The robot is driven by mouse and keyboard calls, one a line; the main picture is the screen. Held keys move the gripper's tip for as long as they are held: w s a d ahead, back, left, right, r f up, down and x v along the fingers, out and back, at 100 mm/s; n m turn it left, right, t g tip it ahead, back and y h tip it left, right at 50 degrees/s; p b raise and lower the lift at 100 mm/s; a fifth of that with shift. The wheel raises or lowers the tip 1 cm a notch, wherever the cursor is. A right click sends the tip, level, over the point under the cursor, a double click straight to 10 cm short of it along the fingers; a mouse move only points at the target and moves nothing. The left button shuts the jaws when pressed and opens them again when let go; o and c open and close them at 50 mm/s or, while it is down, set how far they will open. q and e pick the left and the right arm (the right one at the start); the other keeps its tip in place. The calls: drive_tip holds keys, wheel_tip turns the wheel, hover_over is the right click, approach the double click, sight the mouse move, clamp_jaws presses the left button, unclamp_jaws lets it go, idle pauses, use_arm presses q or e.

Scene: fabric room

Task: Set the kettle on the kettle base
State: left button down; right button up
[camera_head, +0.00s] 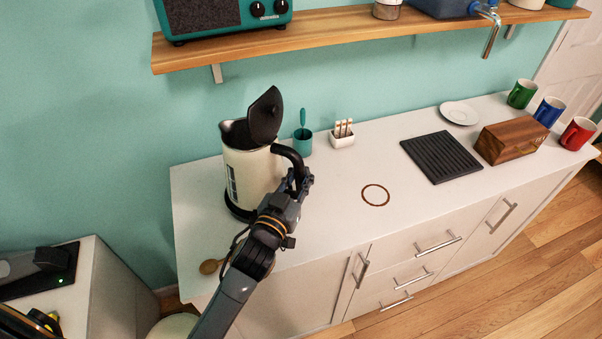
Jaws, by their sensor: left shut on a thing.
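The cream kettle (250,178) stands upright at the left end of the white counter, with its black lid (265,115) swung open. Its black curved handle (289,157) points right. My left gripper (297,182) is shut on the handle from the right side. A black rim, which looks like the kettle base (236,211), shows under the kettle's lower edge. I cannot tell whether the kettle is fully seated on it or slightly above it. My right gripper is not in view.
A wooden shelf (340,33) hangs above. A wooden spoon (210,266) lies near the front left.

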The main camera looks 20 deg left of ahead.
use_arm(q)
drive_tip(key=shift+f+b, duration=0.45)
drive_tip(key=shift+b, duration=0.1)
idle(0.6)
drive_tip(key=c, duration=1.5)
unclamp_jaws()
drive_tip(key=shift+o, duration=0.2)
drive_tip(key=shift+f, duration=0.3)
drive_tip(key=shift+s+a+r+p, duration=0.1)
drive_tip(key=shift+s+p, duration=0.1)
drive_tip(key=shift+s, duration=0.5)
drive_tip(key=shift+s+a+p, duration=0.1)
drive_tip(key=shift+s+p, duration=0.05)
drive_tip(key=shift+s, duration=0.55)
drive_tip(key=p, duration=0.1)
approach(298, 186)
drive_tip(key=shift+w, duration=0.45)
